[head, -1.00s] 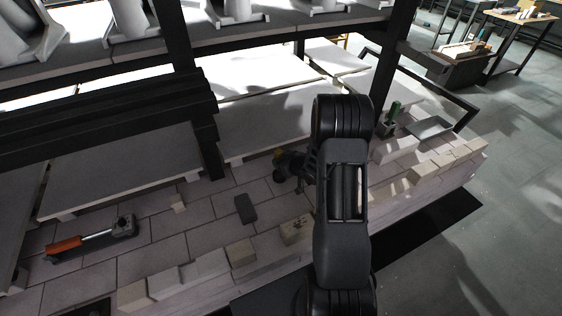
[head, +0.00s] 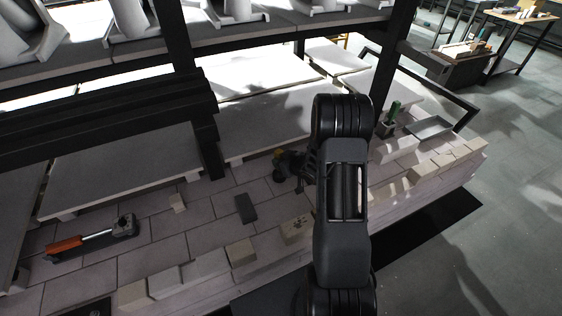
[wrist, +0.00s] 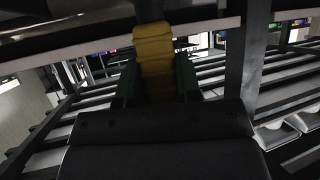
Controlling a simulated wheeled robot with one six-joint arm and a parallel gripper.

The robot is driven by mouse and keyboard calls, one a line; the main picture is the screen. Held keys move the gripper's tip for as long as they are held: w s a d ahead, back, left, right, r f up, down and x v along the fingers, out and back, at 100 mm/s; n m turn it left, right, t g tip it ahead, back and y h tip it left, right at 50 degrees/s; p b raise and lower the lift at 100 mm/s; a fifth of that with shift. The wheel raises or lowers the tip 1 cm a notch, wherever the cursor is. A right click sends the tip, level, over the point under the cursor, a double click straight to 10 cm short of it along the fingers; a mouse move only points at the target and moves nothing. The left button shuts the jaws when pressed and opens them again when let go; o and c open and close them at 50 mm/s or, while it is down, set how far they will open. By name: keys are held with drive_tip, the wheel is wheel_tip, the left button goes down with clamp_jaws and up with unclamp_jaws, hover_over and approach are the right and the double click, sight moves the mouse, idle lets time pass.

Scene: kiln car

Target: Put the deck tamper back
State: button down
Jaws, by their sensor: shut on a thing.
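My gripper (wrist: 157,82) has its two green fingers closed on a ribbed yellow grip (wrist: 154,50), which I take to be the deck tamper's handle. In the head view the yellow part (head: 279,152) shows small at my wrist, above the brick deck (head: 215,205). My arm hides part of the gripper there. The tamper's other end is hidden in both views, and I cannot tell whether it touches anything.
An orange-handled tool (head: 66,245) lies on the deck at left. A dark block (head: 245,208) lies mid-deck, with loose bricks (head: 204,265) along the front edge. A green-handled item (head: 394,109) and a shallow tray (head: 429,127) are at right. Dark posts (head: 203,120) and shelves surround the deck.

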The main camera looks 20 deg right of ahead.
drive_tip(key=shift+f+b, duration=0.45)
drive_tip(key=shift+f, duration=0.1)
idle(0.5)
drive_tip(key=c, duration=0.7)
unclamp_jaws()
drive_tip(key=shift+c, duration=0.2)
drive_tip(key=p+v, duration=0.4)
drive_tip(key=v, duration=0.3)
drive_tip(key=shift+s, duration=0.35)
idle(0.8)
drive_tip(key=shift+s+d+r, duration=0.1)
drive_tip(key=shift+d+r, duration=0.05)
drive_tip(key=shift+r, duration=0.05)
drive_tip(key=p+v, duration=0.2)
drive_tip(key=v, duration=1.1)
drive_tip(key=shift+s, duration=0.4)
drive_tip(key=shift+d, duration=0.15)
